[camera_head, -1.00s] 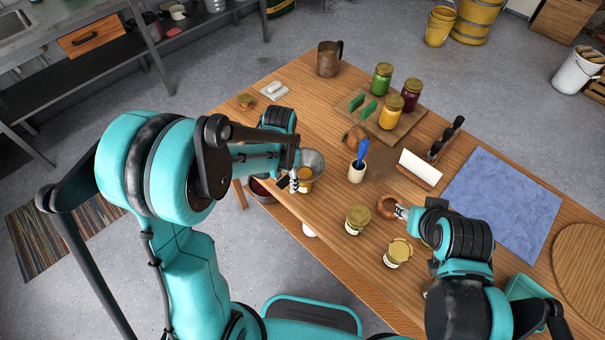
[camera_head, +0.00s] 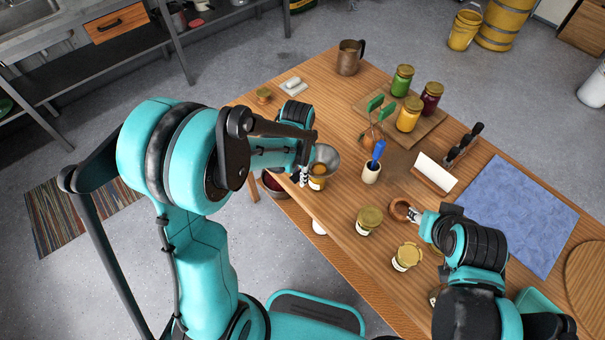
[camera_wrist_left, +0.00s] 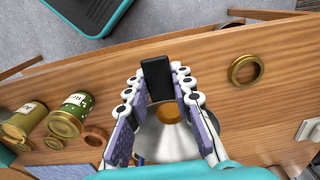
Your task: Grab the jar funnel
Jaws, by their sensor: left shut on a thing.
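The metal jar funnel (camera_head: 326,158) sits at the table's left edge, directly above an amber jar (camera_head: 317,177). In the left wrist view the funnel's grey cone (camera_wrist_left: 172,138) opens towards me, partly covered by my fingers. My left gripper (camera_head: 303,178) is at the funnel's left side in the head view. In the wrist view its two fingers (camera_wrist_left: 158,95) are on either side of a black, handle-like piece (camera_wrist_left: 156,76) in front of the cone, and they are shut on it. My right gripper (camera_head: 416,215) is beside a small wooden bowl (camera_head: 400,208); its fingertips are too small to judge.
Two lidded jars (camera_head: 369,220) (camera_head: 407,257) stand near the front edge. A cup with a blue-handled tool (camera_head: 371,173) stands right of the funnel. Behind are a board with jars (camera_head: 408,113) and a metal mug (camera_head: 349,57). A brass ring (camera_wrist_left: 245,70) lies on clear tabletop.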

